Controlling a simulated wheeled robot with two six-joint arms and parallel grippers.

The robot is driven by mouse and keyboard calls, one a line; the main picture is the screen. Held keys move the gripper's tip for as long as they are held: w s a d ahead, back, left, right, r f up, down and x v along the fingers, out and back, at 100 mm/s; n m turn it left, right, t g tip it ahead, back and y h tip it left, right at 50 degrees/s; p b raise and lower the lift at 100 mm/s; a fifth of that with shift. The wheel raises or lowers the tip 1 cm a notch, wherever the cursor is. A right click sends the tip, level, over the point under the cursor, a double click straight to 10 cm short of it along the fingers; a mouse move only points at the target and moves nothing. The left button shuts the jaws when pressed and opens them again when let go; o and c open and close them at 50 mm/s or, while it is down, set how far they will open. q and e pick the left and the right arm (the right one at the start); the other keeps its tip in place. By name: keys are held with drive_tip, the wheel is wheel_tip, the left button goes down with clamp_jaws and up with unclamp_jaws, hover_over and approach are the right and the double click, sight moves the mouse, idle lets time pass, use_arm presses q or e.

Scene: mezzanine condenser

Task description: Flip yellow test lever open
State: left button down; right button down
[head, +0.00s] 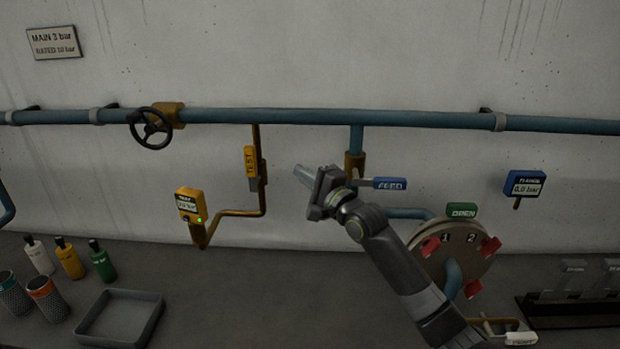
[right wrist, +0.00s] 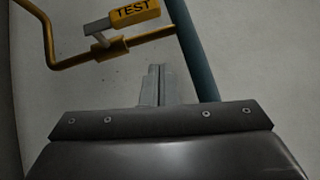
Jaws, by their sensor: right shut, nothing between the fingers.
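The yellow test lever (head: 250,162) hangs upright on the thin yellow branch pipe below the blue main pipe, its grey end pointing down. In the right wrist view the lever (right wrist: 136,12) shows at the top with the word TEST on it. My right gripper (head: 303,173) is shut and empty, a little to the right of the lever and apart from it. Its closed fingers (right wrist: 158,84) point toward the wall in the right wrist view. My left gripper is in neither view.
A yellow gauge (head: 189,204) with a green light stands at the branch's lower end. The blue FEED lever (head: 389,183) is right of my gripper. A black handwheel (head: 151,128), a round flange (head: 450,252) with red clamps and a grey tray (head: 122,317) are nearby.

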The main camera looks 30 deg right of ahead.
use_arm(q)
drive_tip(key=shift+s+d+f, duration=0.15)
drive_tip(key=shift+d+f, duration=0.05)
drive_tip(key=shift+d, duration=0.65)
use_arm(e)
drive_tip(key=shift+v, duration=0.9)
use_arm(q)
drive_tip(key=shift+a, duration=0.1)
use_arm(e)
drive_tip(key=shift+s+d+r, duration=0.1)
